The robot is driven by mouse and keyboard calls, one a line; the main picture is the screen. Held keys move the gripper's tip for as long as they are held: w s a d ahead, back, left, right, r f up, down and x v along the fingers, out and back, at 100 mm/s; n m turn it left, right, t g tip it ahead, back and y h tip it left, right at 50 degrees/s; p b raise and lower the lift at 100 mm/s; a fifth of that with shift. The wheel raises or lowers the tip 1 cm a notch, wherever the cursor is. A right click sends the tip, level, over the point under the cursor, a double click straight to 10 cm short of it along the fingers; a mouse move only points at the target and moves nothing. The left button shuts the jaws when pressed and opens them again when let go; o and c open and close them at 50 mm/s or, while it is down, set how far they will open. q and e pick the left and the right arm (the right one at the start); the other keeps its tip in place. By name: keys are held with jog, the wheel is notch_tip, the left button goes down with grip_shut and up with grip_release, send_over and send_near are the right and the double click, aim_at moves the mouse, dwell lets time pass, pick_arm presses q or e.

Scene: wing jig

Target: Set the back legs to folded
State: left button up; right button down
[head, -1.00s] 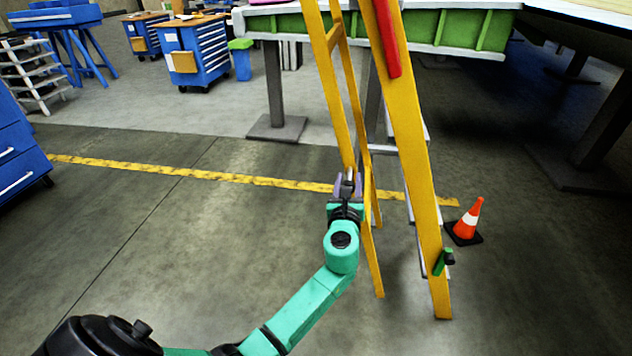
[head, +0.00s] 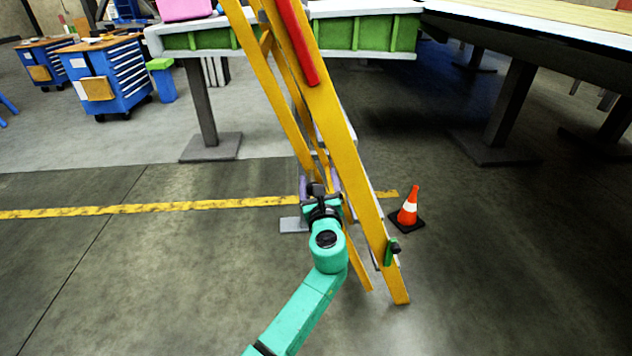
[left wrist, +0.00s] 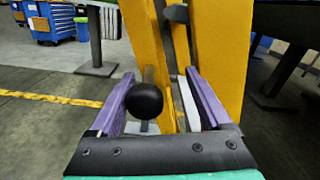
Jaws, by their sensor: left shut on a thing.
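A yellow stepladder stands in the middle of the head view, tilted in the picture. Its front rail (head: 345,160) carries a red strip, with a green piece near its foot. The back legs (head: 277,100) are the thinner yellow frame to the left, close beside the front rail with a narrow gap at the foot. My left gripper (head: 319,182) is low on the back legs. In the left wrist view its purple fingers (left wrist: 160,75) stand either side of a yellow leg (left wrist: 150,40), and a black ball shows in front. The exact contact is hidden. My right gripper is out of view.
An orange cone (head: 408,208) stands just right of the ladder's foot. A green-sided bench (head: 375,38) is behind the ladder, and a dark-legged table (head: 510,100) stands right. Blue drawer carts (head: 112,75) are at the back left. Floor at front left is clear.

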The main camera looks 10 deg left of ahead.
pick_arm(q)
jog(key=shift+f, duration=0.1)
jog(key=p+v, duration=0.1)
jog(key=v, duration=1.3)
jog(key=shift+s, duration=0.3)
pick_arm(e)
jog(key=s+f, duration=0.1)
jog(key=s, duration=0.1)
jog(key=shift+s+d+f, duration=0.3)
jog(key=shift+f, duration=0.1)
pick_arm(q)
jog(key=shift+d+p, duration=0.15)
jog(key=shift+p, duration=0.15)
